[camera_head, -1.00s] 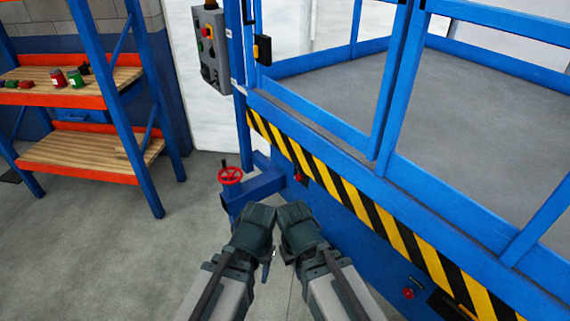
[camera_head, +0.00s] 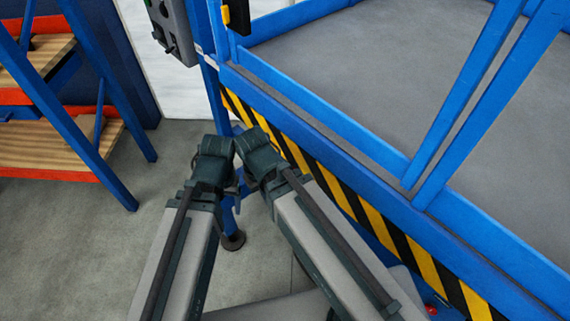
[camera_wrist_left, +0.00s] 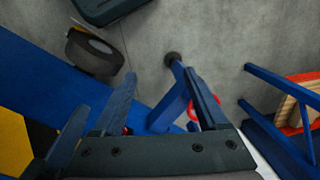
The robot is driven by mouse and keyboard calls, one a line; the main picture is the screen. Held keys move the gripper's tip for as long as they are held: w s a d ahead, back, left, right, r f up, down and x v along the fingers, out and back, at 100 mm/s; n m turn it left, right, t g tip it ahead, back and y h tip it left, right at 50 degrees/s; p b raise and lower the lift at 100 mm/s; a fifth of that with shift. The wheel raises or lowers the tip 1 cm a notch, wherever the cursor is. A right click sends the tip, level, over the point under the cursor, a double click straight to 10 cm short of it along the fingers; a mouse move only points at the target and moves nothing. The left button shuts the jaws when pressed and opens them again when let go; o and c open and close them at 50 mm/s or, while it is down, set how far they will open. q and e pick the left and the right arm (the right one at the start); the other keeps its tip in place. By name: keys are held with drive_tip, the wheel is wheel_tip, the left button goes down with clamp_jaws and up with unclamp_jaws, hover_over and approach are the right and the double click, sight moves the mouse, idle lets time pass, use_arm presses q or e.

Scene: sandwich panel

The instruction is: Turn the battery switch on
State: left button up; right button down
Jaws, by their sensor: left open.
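A small red knob (camera_head: 431,309) shows on the lift's blue side at the bottom right of the head view, partly cut off by my right arm. I cannot tell whether it is the battery switch. A small red spot (camera_wrist_left: 127,130) also shows behind a finger in the left wrist view; its identity is unclear. My left gripper (camera_wrist_left: 160,85) is open and empty, above the floor beside the blue lift. In the head view the left gripper (camera_head: 232,187) is close to my right gripper (camera_head: 256,180), whose fingers are mostly hidden.
The lift platform (camera_head: 360,80) has blue rails and a yellow-black striped edge (camera_head: 310,177). A grey control box (camera_head: 172,30) hangs at the top. A red handwheel (camera_wrist_left: 192,126) is partly hidden. A shelf rack (camera_head: 60,150) stands left, with clear floor between.

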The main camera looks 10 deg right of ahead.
use_arm(q)
drive_tip(key=w+a+f+n+h+b, duration=0.1)
drive_tip(key=w+f+n+b, duration=0.1)
drive_tip(key=f+b, duration=1.4)
drive_tip(key=w+a+f+n+t+h+b, duration=0.1)
drive_tip(key=w+a+f+b, duration=0.15)
drive_tip(key=f+b, duration=1.3)
drive_tip(key=w+a+f+n+h+b, duration=0.1)
drive_tip(key=w+f+n+b, duration=0.1)
drive_tip(key=f+b, duration=1.35)
drive_tip(key=w+d+r+n+t+h+b, duration=0.1)
drive_tip(key=w+d+r+n+t+h, duration=0.25)
drive_tip(key=w+d+n+h, duration=0.4)
drive_tip(key=w+d+r+n+t+h, duration=0.25)
drive_tip(key=d+r+n, duration=0.25)
drive_tip(key=r+n, duration=0.3)
drive_tip(key=w+d+r+n+t+h, duration=0.2)
drive_tip(key=d+r+n+h, duration=0.25)
drive_tip(key=r+n, duration=0.3)
drive_tip(key=x, duration=1.4)
